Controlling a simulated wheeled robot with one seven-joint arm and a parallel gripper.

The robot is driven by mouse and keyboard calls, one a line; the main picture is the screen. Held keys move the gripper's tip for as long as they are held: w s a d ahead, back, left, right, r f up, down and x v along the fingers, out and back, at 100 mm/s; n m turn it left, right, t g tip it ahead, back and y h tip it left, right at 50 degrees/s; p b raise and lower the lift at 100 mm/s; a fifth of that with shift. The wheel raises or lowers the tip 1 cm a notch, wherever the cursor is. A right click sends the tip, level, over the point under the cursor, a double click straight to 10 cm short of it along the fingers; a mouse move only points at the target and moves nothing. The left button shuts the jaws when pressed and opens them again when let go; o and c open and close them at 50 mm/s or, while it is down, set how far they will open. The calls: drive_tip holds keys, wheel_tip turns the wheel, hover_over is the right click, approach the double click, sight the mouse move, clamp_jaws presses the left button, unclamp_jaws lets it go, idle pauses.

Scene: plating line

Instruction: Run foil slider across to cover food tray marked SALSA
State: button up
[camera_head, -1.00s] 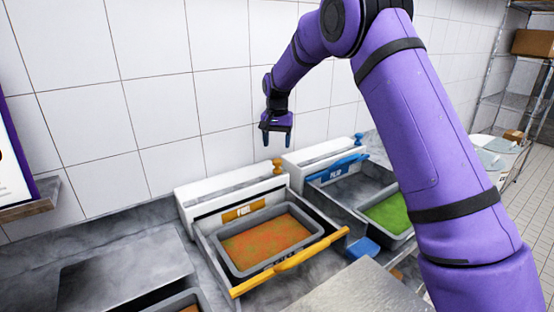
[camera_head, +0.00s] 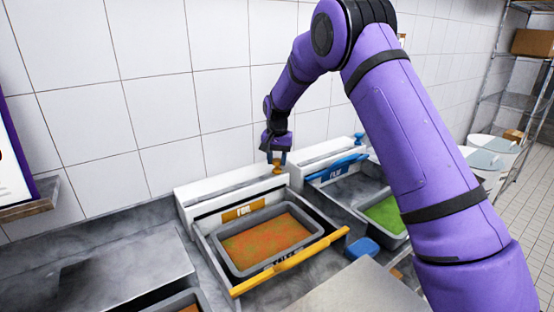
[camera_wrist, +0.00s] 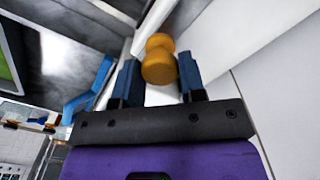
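My gripper (camera_head: 277,157) is lowered over the left foil dispenser, a white box (camera_head: 232,195) against the wall. In the wrist view its blue fingers (camera_wrist: 160,82) are apart on either side of an orange knob (camera_wrist: 159,58), with a visible gap on each side. The knob also shows in the head view (camera_head: 277,167) at the dispenser's right end. The tray (camera_head: 226,259) in front holds orange-red food with green flecks and is uncovered. Its front marking is too blurred to read surely. An orange bar (camera_head: 290,262) runs along its front edge.
A second dispenser with a blue handle (camera_head: 336,168) and a tray of green food (camera_head: 384,213) stand to the right. A blue block (camera_head: 362,248) lies between the stations. The tiled wall (camera_head: 160,90) is close behind my gripper. A grey metal surface (camera_head: 115,270) is at left.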

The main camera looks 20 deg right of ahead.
clamp_jaws()
drive_tip(key=s+a, duration=0.3)
drive_tip(key=a, duration=0.6)
drive_tip(key=s+a, duration=0.3)
drive_tip(key=a, duration=0.6)
drive_tip(key=s+a, duration=0.2)
drive_tip(key=a, duration=0.7)
drive_tip(key=shift+s+a, duration=0.15)
drive_tip(key=shift+s, duration=0.25)
drive_tip(key=o, duration=0.8)
unclamp_jaws()
drive_tip(key=shift+r, duration=0.15)
wheel_tip(320, 180, up, 10)
drive_tip(key=shift+r, duration=0.25)
